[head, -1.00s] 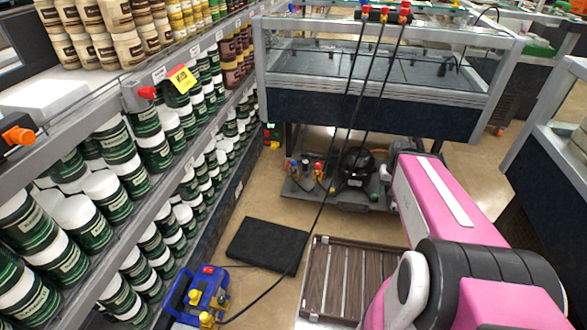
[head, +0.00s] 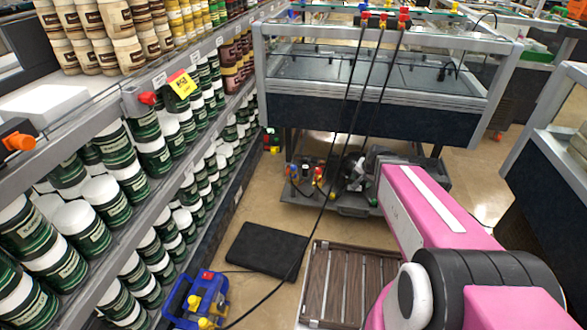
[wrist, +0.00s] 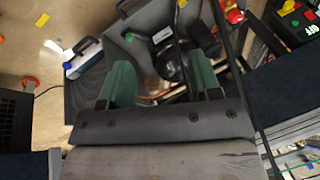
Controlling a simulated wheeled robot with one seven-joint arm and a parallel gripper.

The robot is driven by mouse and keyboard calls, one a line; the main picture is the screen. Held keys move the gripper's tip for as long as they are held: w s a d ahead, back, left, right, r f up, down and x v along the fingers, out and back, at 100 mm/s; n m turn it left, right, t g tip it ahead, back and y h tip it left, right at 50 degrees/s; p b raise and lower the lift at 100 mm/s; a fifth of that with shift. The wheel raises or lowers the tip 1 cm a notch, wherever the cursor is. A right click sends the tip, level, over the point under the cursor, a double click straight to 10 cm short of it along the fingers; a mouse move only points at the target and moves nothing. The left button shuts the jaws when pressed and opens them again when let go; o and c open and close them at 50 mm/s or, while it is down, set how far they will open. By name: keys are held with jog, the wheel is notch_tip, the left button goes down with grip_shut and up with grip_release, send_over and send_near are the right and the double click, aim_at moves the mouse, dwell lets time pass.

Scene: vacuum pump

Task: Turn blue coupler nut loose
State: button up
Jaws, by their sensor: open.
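A small blue fitting (head: 293,168) shows at the left end of the compressor unit (head: 352,211) under the display case; I cannot tell if it is the coupler nut. Another small blue part (head: 362,7) sits at the hose tops on the case. My gripper (wrist: 160,80) is open, with two green fingers spread apart and nothing between them. It hangs over the compressor unit, with the black compressor (wrist: 172,66) beyond the fingers. In the head view, my wrist covers part of the unit. No blue nut is clear in the wrist view.
A blue vacuum pump (head: 198,299) stands on the floor at front left, near a black mat (head: 266,250) and a slatted wooden panel (head: 345,280). Black hoses hang from the display case (head: 385,105). Shelves of cans (head: 105,200) line the left side.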

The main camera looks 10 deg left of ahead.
jog(key=w+a+f+m+t+y, duration=0.3)
jog(key=w+a+m+t, duration=0.4)
jog(key=w+a, duration=0.8)
jog(key=m+t+h, duration=0.4)
jog(key=m+t, duration=0.1)
jog(key=m, duration=1)
send_over(293, 166)
jog(key=s+d, duration=0.2)
jog(key=d, duration=0.1)
notch_tip(293, 166, down, 5)
jog(key=s+a+f+m+h, duration=0.75)
jog(key=f+m+h, duration=0.25)
jog(key=m, duration=0.6)
jog(key=x, duration=1)
jog(key=shift+w+a+r, duration=0.1)
jog(key=shift+w+r, duration=0.1)
jog(key=shift+w, duration=0.2)
jog(key=c, duration=0.9)
